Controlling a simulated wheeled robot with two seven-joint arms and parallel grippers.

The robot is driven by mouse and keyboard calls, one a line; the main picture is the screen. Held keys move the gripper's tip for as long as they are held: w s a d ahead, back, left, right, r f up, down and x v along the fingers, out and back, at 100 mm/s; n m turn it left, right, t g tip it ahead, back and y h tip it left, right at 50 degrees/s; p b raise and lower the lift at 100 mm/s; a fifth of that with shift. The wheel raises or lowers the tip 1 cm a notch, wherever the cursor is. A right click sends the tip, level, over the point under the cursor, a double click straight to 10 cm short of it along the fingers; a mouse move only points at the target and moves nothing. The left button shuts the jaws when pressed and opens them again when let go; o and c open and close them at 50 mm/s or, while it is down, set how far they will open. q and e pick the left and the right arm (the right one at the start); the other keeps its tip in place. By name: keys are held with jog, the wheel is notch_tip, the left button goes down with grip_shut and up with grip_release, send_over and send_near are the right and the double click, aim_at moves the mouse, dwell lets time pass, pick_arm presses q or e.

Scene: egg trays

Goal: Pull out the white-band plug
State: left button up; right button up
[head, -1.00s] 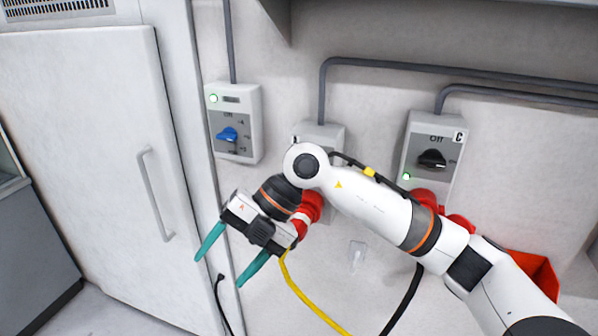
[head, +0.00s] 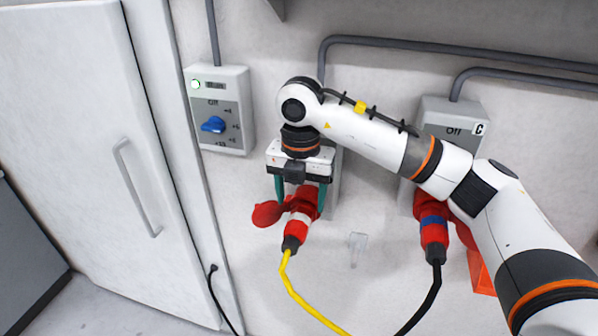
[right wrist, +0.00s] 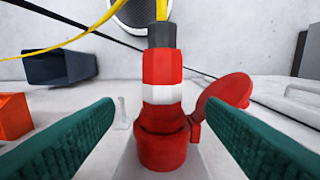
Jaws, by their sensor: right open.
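The white-band plug (head: 294,230) is red with a white ring and a yellow cable. It sits in a red wall socket, tilted down and out from the wall. In the right wrist view the plug (right wrist: 162,67) stands upright in the picture above its socket (right wrist: 163,148). The socket's red round lid (head: 267,214) hangs open to the left in the head view. My right gripper (head: 301,198) is open, its teal fingers on either side of the socket and plug, with gaps showing in the wrist view. My left gripper is not in view.
A blue-band plug (head: 433,230) with a black cable sits in the socket to the right, under the box marked C (head: 450,112). A switch box with a blue knob (head: 213,125) is at left. An orange bin (head: 481,272) and a clear wall hook (head: 357,246) are near.

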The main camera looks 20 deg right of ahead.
aim_at(300, 215)
jog(key=f, duration=0.2)
jog(key=f+p, duration=0.1)
jog(key=f, duration=0.3)
jog(key=shift+w+p, duration=0.25)
jog(key=shift+p, duration=0.1)
jog(key=shift+f, duration=0.65)
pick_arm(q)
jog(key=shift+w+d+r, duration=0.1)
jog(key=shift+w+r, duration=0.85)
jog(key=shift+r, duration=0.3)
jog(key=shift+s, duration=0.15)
pick_arm(e)
jog(key=shift+c, duration=0.4)
jog(key=c, duration=1.2)
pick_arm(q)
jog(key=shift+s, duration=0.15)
pick_arm(e)
jog(key=shift+s+a+f, duration=0.1)
jog(key=shift+s+a, duration=0.1)
jog(key=shift+s, duration=0.1)
